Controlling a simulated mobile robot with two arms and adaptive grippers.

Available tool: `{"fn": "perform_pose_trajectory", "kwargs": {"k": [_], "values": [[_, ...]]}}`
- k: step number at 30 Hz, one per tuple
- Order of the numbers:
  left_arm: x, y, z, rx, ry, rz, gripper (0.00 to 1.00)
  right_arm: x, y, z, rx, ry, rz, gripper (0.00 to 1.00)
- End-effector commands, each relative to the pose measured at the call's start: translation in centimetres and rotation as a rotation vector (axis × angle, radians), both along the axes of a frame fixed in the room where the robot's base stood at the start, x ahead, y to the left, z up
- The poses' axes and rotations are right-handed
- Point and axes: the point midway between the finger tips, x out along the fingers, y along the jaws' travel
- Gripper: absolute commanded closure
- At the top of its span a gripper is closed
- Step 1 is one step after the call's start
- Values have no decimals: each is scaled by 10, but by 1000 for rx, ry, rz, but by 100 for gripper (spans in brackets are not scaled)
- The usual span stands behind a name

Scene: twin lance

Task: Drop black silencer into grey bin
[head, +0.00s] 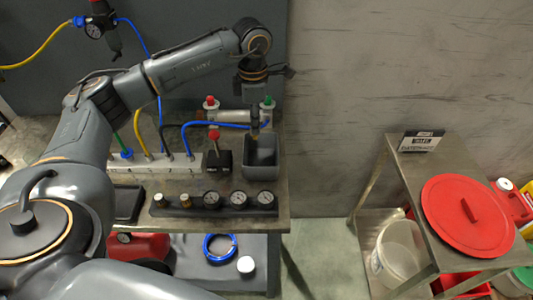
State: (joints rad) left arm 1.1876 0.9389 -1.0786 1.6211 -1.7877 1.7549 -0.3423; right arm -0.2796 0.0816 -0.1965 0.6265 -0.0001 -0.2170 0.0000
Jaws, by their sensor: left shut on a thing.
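The grey bin (261,171) is a small open box at the right end of the metal workbench. My left gripper (254,108) points down above it, with its fingers small and dark against the fittings behind. It is shut on a thin dark piece, which looks like the black silencer (255,127). The piece hangs upright over the back part of the bin's opening. I cannot tell whether its lower end is inside the rim. My right gripper is not in view.
A row of gauges and fittings (212,202) lies in front of the bin. A white manifold (160,163) with coloured hoses and a black block with a red knob (218,155) stand to its left. A metal cart (413,165) with a red lid (467,215) stands apart at right.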

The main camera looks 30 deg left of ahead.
Motion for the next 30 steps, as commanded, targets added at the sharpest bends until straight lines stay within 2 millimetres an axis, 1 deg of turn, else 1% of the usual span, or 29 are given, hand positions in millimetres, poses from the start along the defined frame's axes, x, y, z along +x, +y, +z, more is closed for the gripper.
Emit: {"fn": "perform_pose_trajectory", "kwargs": {"k": [1,3,6,9,12,18,20,23,24,26,27,30], "values": [[0,0,-7,0,1,0,100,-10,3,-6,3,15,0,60],[-1,0,-15,1,2,0,100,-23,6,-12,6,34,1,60],[-1,0,-27,1,2,-1,100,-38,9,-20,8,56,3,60],[0,0,-39,-1,1,-1,100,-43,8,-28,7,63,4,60],[-1,0,-48,0,1,-1,100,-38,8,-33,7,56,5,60],[0,0,-54,0,0,-1,100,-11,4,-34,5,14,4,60],[0,0,-53,0,0,-1,100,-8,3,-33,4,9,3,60],[-1,0,-53,0,0,-1,100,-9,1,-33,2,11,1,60],[-1,0,-53,0,0,-1,75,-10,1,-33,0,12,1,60],[-1,0,-53,0,0,-1,63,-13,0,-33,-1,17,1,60],[-1,0,-53,0,0,-1,55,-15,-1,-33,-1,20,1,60],[-1,0,-53,0,0,-1,55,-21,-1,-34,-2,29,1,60]]}}
